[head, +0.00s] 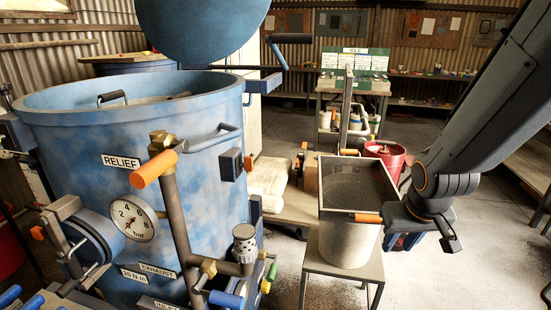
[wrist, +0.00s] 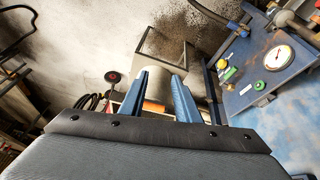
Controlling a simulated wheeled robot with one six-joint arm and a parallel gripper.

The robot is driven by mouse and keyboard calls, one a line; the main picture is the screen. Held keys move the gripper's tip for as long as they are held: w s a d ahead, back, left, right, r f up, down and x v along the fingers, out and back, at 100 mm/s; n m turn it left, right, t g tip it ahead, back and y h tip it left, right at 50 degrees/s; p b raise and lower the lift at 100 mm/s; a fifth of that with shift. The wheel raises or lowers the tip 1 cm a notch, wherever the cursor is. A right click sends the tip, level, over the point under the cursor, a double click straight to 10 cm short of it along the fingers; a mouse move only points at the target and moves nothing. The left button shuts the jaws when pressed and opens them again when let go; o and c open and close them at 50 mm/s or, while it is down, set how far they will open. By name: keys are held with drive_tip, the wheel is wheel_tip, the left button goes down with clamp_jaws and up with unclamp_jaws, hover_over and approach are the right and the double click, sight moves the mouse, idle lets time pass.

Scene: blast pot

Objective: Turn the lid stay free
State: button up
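The blue pot (head: 110,150) stands at the left in the head view. Its round blue lid (head: 205,25) is raised above it. A dark bar with a handle (head: 277,52) stands beside the lid at the pot's right rim; it may be the lid stay, but I cannot tell for sure. My gripper (head: 404,243) is well to the right of the pot, beside the box-topped bucket. In the wrist view its two blue fingers (wrist: 160,76) are apart, with nothing clearly held. An orange handle (wrist: 153,106) shows between them; whether it touches them is unclear.
The box-topped bucket (head: 350,238) sits on a stool left of my gripper, an orange handle (head: 368,218) at its near edge. A red pot (head: 385,153) stands behind. Pipes, valves and a pressure gauge (head: 133,221) crowd the pot's front. Floor at right is clear.

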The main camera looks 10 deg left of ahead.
drive_tip(key=w+a+r+n+t+y, duration=0.3)
drive_tip(key=w+a, duration=0.3)
drive_tip(key=w, duration=0.5)
drive_tip(key=w+a+r+n+t+y, duration=0.3)
drive_tip(key=w+a, duration=0.3)
drive_tip(key=w, duration=0.4)
drive_tip(key=n+g+y, duration=0.9)
drive_tip(key=n+y, duration=0.1)
drive_tip(key=y, duration=0.2)
approach(247, 163)
drive_tip(key=w+a+p, duration=0.1)
drive_tip(key=a+p, duration=0.1)
drive_tip(key=a, duration=0.4)
drive_tip(key=shift+a+f+p, duration=0.15)
drive_tip(key=shift+a+p, duration=0.2)
drive_tip(key=shift+w, duration=0.1)
clamp_jaws()
